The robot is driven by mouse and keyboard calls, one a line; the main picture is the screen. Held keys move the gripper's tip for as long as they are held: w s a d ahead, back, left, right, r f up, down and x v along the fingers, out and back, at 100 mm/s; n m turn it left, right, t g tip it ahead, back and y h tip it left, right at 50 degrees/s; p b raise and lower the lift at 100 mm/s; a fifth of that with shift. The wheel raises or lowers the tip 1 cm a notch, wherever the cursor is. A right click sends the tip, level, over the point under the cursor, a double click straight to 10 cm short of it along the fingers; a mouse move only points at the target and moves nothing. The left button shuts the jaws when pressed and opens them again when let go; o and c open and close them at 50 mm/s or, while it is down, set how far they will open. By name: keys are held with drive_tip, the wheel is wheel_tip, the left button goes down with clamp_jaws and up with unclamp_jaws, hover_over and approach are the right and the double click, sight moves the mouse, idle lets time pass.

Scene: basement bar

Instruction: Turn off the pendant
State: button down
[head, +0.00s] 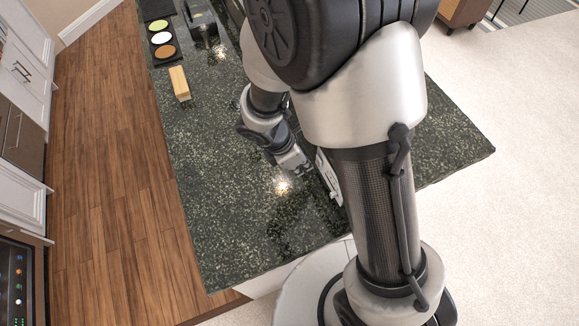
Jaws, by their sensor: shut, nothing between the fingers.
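No pendant lamp shows in the head view. Bright spots of reflected light lie on the glossy dark counter (225,215). A white plate (328,178) with small dark marks stands beside the counter top, partly hidden behind my arm; I cannot tell whether the marks are switches. My gripper (303,168) is just left of this plate, low over the counter, shut and empty. A small gap seems to lie between the fingertips and the plate, but I cannot tell for sure.
A wooden block (180,83), a black tray (161,40) with coloured discs and a dark device (204,28) stand at the far end of the counter. White cabinets (27,75) line the left. The wood floor (110,180) between is clear.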

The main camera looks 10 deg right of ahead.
drive_tip(key=shift+w+d+r, duration=0.1)
drive_tip(key=shift+w+d, duration=0.05)
drive_tip(key=shift+d, duration=0.55)
drive_tip(key=shift+w+d+r, duration=0.1)
drive_tip(key=shift+d+r, duration=0.1)
drive_tip(key=shift+d, duration=0.25)
drive_tip(key=shift+r+p, duration=0.15)
drive_tip(key=shift+p, duration=0.25)
drive_tip(key=shift+r+p, duration=0.65)
